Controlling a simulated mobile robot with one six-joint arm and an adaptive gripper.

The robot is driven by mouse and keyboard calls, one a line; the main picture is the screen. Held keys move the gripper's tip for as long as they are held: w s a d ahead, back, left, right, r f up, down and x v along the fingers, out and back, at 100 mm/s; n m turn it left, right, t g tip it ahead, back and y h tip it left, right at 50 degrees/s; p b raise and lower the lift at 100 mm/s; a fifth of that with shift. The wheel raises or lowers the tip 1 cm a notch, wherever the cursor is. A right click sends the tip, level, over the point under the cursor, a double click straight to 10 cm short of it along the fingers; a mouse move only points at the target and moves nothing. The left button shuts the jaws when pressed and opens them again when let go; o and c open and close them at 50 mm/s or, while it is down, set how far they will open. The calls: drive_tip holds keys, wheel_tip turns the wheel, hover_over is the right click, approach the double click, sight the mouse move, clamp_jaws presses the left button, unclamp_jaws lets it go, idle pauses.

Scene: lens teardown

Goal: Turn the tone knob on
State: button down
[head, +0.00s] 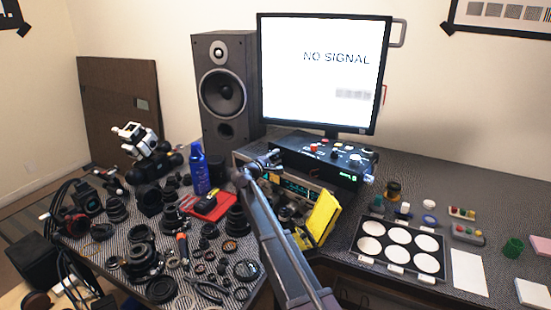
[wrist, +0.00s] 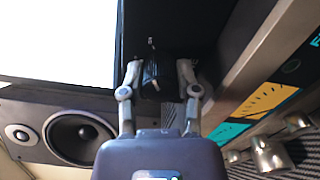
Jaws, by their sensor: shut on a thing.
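In the wrist view a dark ribbed knob (wrist: 151,76) with a pale pointer line sits between the two fingers of my gripper (wrist: 160,72). The fingers are closed in on it from both sides. I cannot read a label on the knob, so I cannot tell its setting. In the head view my gripper (head: 266,161) is at the left end of the black control box (head: 325,161), above the silver receiver (head: 243,157). The knob it holds is hidden there by the gripper.
The monitor (head: 325,75) reading "NO SIGNAL" stands behind the box, and a speaker (head: 224,90) stands to the left. Lens parts crowd the left bench. A yellow object (head: 322,216) stands by my arm. A tray of white discs (head: 365,264) lies to the right.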

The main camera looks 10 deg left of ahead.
drive_tip(key=shift+w, duration=0.1)
drive_tip(key=shift+c, duration=1.7)
unclamp_jaws()
drive_tip(key=v, duration=1.2)
drive_tip(key=shift+d, duration=0.1)
drive_tip(key=shift+f, duration=0.1)
